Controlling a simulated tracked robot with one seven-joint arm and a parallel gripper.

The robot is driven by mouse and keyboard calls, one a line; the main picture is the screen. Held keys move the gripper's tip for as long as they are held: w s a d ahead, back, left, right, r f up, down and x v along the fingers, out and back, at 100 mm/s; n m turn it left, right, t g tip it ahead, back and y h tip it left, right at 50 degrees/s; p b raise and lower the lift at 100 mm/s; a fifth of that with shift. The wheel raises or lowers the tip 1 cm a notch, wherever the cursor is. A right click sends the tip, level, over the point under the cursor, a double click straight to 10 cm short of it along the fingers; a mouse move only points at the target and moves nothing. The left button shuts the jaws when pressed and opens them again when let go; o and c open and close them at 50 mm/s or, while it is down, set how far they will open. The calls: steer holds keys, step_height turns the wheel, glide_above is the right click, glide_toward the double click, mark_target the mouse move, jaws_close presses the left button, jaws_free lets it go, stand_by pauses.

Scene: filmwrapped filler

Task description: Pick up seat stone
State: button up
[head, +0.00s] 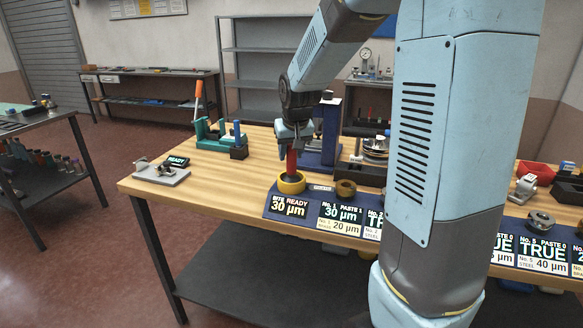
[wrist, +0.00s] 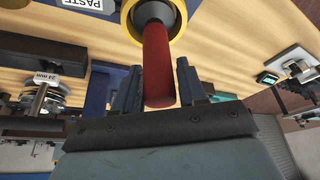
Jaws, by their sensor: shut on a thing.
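A red upright cylinder (head: 291,161), which I take to be the seat stone, stands at a yellow ring (head: 292,184) on the near part of the wooden bench. My gripper (head: 292,146) is above it, pointing down, and is shut on its upper part. In the wrist view the red cylinder (wrist: 157,65) lies between the two dark fingers. Its far end narrows to a grey part within the yellow ring (wrist: 128,20). I cannot tell whether that end is touching the bottom or raised a little.
A blue strip with display panels (head: 341,215) runs along the bench front. A brown ring (head: 345,188) is just right of the yellow one. A teal fixture with an orange handle (head: 212,130) stands behind left, and a grey READY device (head: 162,173) at left. Bare wood lies between.

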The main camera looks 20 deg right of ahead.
steer(key=shift+r, duration=0.1)
step_height(320, 180, up, 3)
steer(key=shift+f, duration=0.2)
steer(key=s+d+r, duration=0.1)
steer(key=s+r, duration=0.9)
steer(key=s, duration=0.4)
steer(key=shift+r, duration=0.15)
stand_by(0.4)
